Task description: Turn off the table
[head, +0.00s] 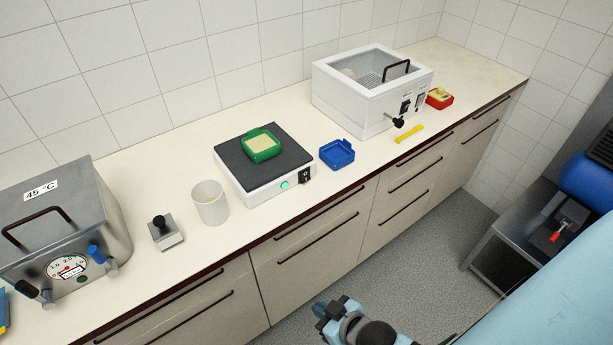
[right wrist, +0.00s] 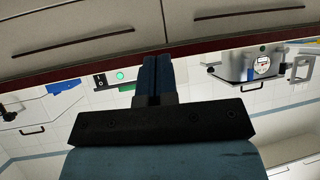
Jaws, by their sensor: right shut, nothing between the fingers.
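The table is a low white device (head: 246,190) with a dark flat top, standing on the counter. In the right wrist view the green light (right wrist: 120,76) and the switch (right wrist: 100,80) show near the gripper, upside down. A green tray with pale content (head: 261,144) sits on the dark top. My right gripper (head: 321,308) is shut and empty, in front of the drawers and below the counter edge, apart from the device. It also shows in the right wrist view (right wrist: 152,60). My left gripper is out of view.
A blue tray (head: 337,154) lies close right of the device, and a white cup (head: 209,202) stands at its left. A white lidded bath (head: 372,90) is farther right, a metal 45 °C box (head: 70,235) far left. The counter's dark front edge (head: 345,192) lies between gripper and device.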

